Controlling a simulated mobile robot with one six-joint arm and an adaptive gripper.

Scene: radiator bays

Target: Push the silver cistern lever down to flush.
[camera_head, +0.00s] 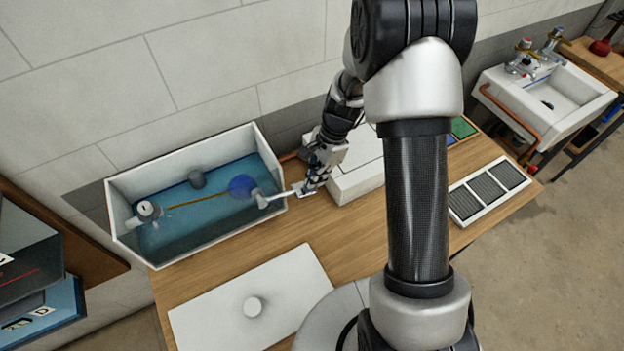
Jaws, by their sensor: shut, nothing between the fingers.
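The open white cistern (205,248) stands on the wooden bench at the left, with water inside. A blue float ball (241,187) sits in it near its right end, on a brass-coloured rod. The silver lever (280,197) is at the cistern's right end and reaches outward to the right. My gripper (306,190) is shut and empty, at the lever's outer end. I cannot tell whether its fingertips touch the lever or hang just above it. The gripper partly hides the lever's tip.
A white box (357,182) stands close behind and right of my gripper. A tray with dark panels (490,190) is at the right, a sink (565,100) beyond. Bare bench lies in front of the lever.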

